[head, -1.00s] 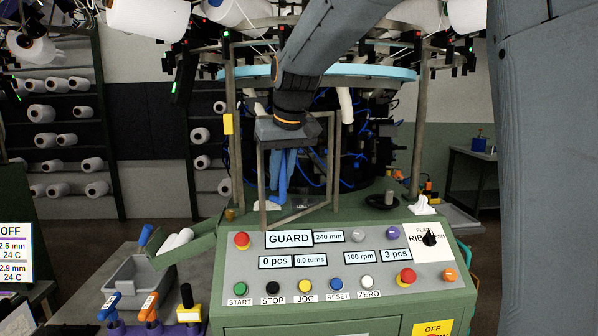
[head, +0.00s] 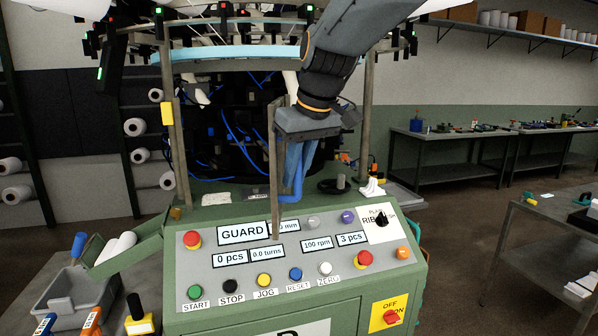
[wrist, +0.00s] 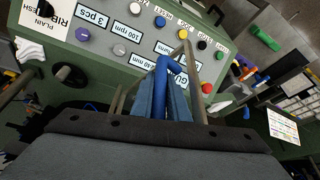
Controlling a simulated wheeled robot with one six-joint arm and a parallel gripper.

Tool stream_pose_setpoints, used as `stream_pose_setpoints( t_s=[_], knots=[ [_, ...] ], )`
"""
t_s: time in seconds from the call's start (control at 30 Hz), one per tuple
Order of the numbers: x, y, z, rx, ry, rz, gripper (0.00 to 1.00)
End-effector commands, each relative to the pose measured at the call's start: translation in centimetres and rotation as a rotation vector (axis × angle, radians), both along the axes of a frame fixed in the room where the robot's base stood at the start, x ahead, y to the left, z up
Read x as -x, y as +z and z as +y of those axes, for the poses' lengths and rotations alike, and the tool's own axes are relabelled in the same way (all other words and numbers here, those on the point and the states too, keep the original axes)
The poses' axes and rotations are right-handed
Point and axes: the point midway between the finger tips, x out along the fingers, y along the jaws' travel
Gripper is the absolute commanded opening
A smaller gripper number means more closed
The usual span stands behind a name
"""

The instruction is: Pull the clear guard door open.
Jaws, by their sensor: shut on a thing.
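The clear guard door has a thin beige frame (head: 273,170) and stands swung out from the knitting machine, seen nearly edge-on above the control panel (head: 208,270). Its frame also shows in the wrist view (wrist: 191,75). My gripper (head: 297,180) points down beside the frame. In the wrist view its two blue-grey fingers (wrist: 163,105) are closed around a bright blue bent door handle (wrist: 161,66). The clear pane itself is hard to make out. My gripper's body hides part of the door's upper portion in the head view.
The panel carries buttons and a GUARD display (head: 243,232). The door frame overlaps one small display. Machine posts (head: 176,130) stand either side of the dark opening. A grey bin (head: 78,295) lies left. Workbenches (head: 455,145) stand right, with open floor between.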

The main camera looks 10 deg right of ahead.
Motion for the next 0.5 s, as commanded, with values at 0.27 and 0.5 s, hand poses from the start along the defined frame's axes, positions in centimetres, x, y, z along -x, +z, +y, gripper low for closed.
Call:
stream_pose_setpoints(
  t_s=[0.27, 0.5],
  knots=[
    [0.36, -0.19, 0.0, -0.002, 0.003, 0.011, 0.0],
    [0.32, -0.19, -0.11, -0.001, 0.0, 0.01, 0.29]
  ],
)
